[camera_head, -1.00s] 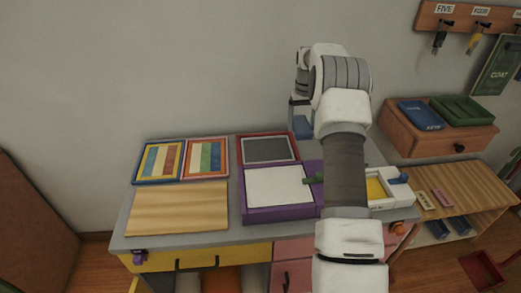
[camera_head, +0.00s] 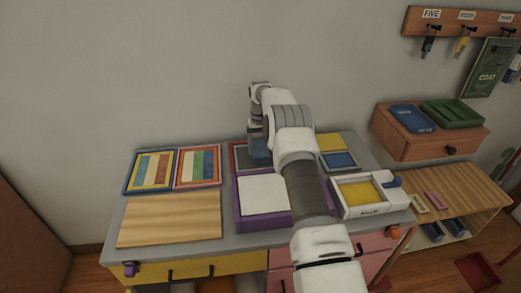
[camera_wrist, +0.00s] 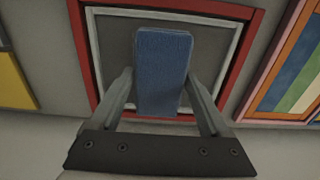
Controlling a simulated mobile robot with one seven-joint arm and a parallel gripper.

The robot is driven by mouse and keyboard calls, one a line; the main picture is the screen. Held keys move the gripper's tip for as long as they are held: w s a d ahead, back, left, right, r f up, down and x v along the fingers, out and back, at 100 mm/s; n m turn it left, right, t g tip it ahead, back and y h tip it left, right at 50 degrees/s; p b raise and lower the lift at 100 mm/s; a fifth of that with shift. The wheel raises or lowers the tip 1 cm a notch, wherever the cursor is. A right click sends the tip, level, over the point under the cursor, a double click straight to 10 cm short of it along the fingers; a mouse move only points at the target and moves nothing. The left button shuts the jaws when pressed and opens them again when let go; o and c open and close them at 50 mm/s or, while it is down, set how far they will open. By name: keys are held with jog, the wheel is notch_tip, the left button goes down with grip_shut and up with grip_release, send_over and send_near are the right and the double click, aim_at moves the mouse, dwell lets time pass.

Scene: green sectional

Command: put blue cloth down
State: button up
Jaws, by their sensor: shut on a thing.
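The blue cloth (camera_wrist: 162,70) is a folded, upright-looking block between the two fingers of my gripper (camera_wrist: 160,88) in the wrist view. My gripper is shut on it. Behind the cloth is a red-framed board (camera_wrist: 112,50) with a dark grey face and a pale inner border. In the head view the cloth (camera_head: 258,147) hangs below my gripper (camera_head: 257,132) over that red-framed board, which my arm partly hides. I cannot tell whether the cloth touches the board.
A purple tray (camera_head: 238,222) with a white surface stands in front, partly behind my arm. Two striped framed boards (camera_head: 152,171) and a wooden board (camera_head: 168,219) lie left. A white tray with yellow filling (camera_head: 376,211), a yellow square and a blue square (camera_head: 341,160) are right.

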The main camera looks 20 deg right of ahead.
jog(key=shift+f, duration=0.3)
jog(key=shift+f, duration=0.1)
